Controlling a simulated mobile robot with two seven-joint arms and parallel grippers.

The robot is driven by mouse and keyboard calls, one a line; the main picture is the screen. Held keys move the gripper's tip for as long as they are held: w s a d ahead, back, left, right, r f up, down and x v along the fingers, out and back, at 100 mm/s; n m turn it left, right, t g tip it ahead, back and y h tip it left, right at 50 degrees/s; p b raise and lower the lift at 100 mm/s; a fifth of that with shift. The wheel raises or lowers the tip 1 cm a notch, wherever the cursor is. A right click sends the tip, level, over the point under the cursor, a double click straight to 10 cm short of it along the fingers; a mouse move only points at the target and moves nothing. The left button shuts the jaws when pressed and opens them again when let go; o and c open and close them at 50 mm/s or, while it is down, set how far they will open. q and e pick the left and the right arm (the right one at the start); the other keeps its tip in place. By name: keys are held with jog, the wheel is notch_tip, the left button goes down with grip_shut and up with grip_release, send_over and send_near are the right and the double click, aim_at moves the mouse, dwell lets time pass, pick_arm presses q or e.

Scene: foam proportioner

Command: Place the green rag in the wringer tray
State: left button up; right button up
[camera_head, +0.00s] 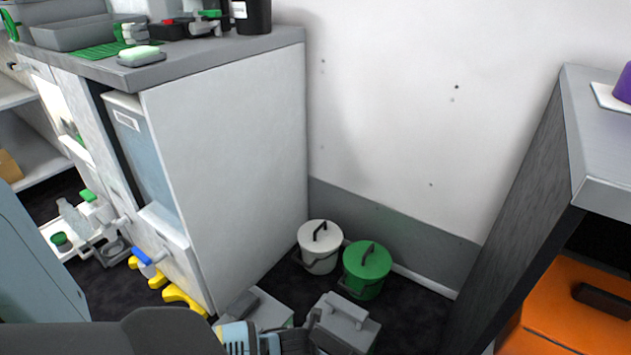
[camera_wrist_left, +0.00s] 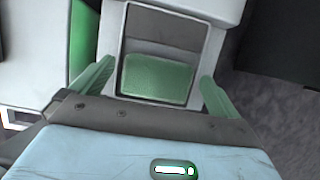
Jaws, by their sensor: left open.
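A textured green rectangle, which looks like the green rag (camera_wrist_left: 157,79), lies inside the dark recess of a pale grey frame that looks like the wringer tray (camera_wrist_left: 222,42). My left gripper (camera_wrist_left: 157,70) is open, with its green fingers on either side of the frame. Gaps show between the fingers and the rag. I cannot tell how deep the rag lies. In the head view my left wrist (camera_head: 238,338) is low at the bottom, near grey boxes, and its fingers are not clear. My right gripper is in neither view.
A grey box with a handle (camera_head: 345,322) and another grey box (camera_head: 258,308) stand on the floor near my left wrist. White (camera_head: 320,247) and green (camera_head: 366,270) lidded buckets stand by the wall. A white cabinet (camera_head: 230,150) is left, an orange box (camera_head: 570,310) right.

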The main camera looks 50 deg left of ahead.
pick_arm(q)
jog(key=p+v, duration=0.5)
jog(key=v, duration=0.5)
jog(key=shift+s+r, duration=0.2)
jog(key=shift+r, duration=0.05)
